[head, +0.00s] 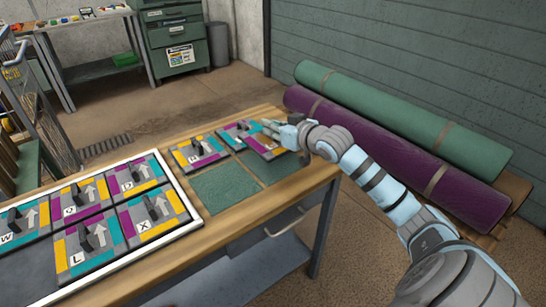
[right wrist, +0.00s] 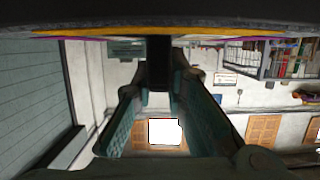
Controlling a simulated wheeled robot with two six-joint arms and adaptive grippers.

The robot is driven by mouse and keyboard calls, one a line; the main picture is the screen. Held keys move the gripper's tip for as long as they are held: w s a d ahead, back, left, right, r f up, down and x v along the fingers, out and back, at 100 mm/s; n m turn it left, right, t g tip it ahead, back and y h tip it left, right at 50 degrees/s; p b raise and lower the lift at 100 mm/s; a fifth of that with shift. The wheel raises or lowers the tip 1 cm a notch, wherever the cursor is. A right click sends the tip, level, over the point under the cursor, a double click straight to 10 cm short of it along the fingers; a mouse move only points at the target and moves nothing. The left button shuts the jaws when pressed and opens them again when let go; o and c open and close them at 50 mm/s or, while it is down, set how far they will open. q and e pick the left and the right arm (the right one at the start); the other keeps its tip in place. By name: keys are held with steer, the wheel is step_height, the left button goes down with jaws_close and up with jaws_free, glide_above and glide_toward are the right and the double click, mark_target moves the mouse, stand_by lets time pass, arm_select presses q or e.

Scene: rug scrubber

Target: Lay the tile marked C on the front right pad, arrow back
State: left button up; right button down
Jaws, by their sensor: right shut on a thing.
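My right gripper (head: 270,127) is shut on the dark handle (right wrist: 159,62) of a tile (head: 262,147) with purple and yellow patches. The tile is over the back part of the front right green pad (head: 270,171), whose front part shows bare. I cannot tell whether the tile touches the pad. Its letter and arrow are hidden or too small to read. In the right wrist view, its yellow edge (right wrist: 160,31) runs across the top. My left gripper is not in view.
Tiles lie on the back left pad (head: 198,152) and back right pad (head: 231,133). The front left pad (head: 225,188) is bare. A white-rimmed tray (head: 184,187) at left holds several tiles with handles. Rolled rugs (head: 400,150) lie beyond the table's right end.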

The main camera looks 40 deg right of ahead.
mark_target(274, 148)
step_height(274, 148, down, 7)
steer(key=shift+f+b, duration=0.2)
steer(key=shift+b, duration=1)
steer(key=shift+r, duration=0.1)
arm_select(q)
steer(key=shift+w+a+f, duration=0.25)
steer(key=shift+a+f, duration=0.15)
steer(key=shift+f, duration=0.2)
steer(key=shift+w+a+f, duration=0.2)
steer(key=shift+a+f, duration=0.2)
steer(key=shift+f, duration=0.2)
arm_select(e)
steer(key=c, duration=1.6)
jaws_free()
steer(key=shift+s, duration=0.15)
